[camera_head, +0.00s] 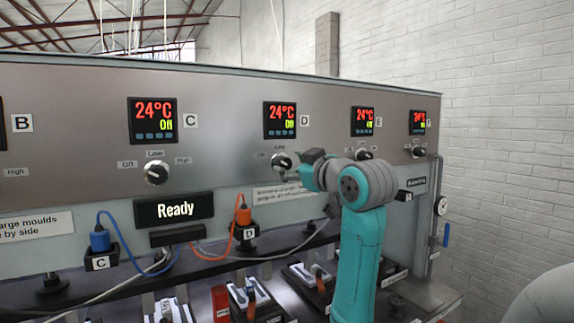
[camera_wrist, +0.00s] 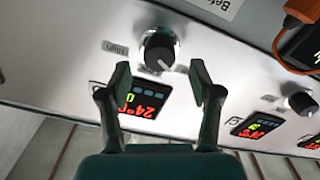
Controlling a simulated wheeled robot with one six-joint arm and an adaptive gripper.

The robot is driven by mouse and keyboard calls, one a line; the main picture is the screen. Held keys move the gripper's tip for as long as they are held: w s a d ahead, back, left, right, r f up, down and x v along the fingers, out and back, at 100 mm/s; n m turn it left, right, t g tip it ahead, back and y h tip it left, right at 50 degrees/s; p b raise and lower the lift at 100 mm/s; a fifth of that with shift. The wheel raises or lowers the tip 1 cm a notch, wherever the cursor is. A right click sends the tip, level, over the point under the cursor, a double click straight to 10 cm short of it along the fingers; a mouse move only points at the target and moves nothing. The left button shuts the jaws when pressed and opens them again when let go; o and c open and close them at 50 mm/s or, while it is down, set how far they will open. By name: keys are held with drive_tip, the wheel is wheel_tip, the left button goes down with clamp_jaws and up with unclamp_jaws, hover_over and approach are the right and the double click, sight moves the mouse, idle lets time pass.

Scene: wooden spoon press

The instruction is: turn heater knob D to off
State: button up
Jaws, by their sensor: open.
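Heater knob D (camera_head: 281,162) is a dark round knob on a light base, below display D (camera_head: 280,120), which reads 24°C with small green text that looks like "Off". In the wrist view, turned about upside down, knob D (camera_wrist: 158,50) lies just beyond the gap between my fingertips. Its white pointer mark faces the display side, slightly right in that view; its exact setting is unclear. My gripper (camera_wrist: 160,78) is open, with one finger on each side of the knob's line and no clear contact. In the head view my gripper (camera_head: 296,168) is beside the knob, partly hiding its surroundings.
Knob C (camera_head: 156,172) and its display (camera_head: 153,121) are to the left, knob E (camera_head: 364,154) to the right behind my arm. An orange plug (camera_head: 243,216) with cable is below left of knob D. A black "Ready" screen (camera_head: 174,210) projects below the panel.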

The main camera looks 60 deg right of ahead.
drive_tip(key=v, duration=0.8)
drive_tip(key=shift+s, duration=0.15)
drive_tip(key=shift+a, duration=0.15)
